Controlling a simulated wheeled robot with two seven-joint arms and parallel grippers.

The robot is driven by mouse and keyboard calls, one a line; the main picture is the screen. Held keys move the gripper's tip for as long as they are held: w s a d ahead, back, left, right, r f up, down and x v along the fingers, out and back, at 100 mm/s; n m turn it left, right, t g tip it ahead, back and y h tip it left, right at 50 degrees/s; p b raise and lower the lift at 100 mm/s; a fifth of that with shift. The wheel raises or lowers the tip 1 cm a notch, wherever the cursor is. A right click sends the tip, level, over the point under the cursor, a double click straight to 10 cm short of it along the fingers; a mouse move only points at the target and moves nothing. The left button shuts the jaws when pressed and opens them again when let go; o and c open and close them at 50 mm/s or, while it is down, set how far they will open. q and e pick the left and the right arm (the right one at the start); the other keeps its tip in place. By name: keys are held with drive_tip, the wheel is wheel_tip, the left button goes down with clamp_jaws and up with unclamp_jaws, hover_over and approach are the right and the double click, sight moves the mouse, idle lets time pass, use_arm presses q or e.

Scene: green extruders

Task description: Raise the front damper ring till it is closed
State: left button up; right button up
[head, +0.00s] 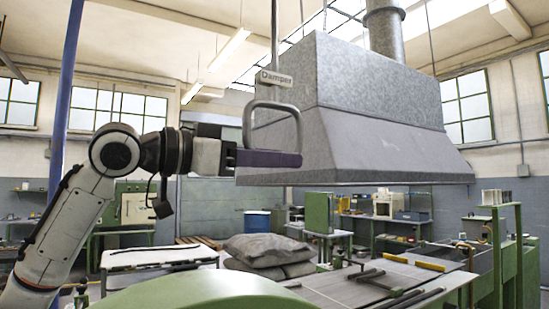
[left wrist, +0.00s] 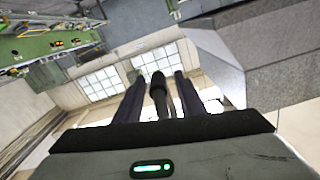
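The front damper ring (head: 272,104) is a grey rounded metal loop, hanging from a vertical rod below a small "Damper" label (head: 274,79). It is in front of the left part of the grey extraction hood (head: 370,140). My left gripper (head: 296,159) reaches in from the left at the ring's lower end, its dark fingers hiding the bottom bar. In the left wrist view, my two fingers (left wrist: 158,80) stand apart on either side of a dark bar (left wrist: 158,97), which seems to be part of the ring. Gaps show on both sides of the bar. My right gripper is out of view.
The hood's sloped lower edge is close to the right of my left gripper. Below are grey sacks (head: 268,250), a green machine cover (head: 190,293) and a bench with tools (head: 385,285). A blue post (head: 66,110) stands at the left.

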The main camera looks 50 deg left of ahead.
use_arm(q)
drive_tip(key=shift+s, duration=0.4)
drive_tip(key=s+a+b, duration=0.1)
drive_tip(key=s+b, duration=0.3)
drive_tip(key=s, duration=0.5)
drive_tip(key=shift+s+a, duration=0.2)
drive_tip(key=shift+a, duration=0.1)
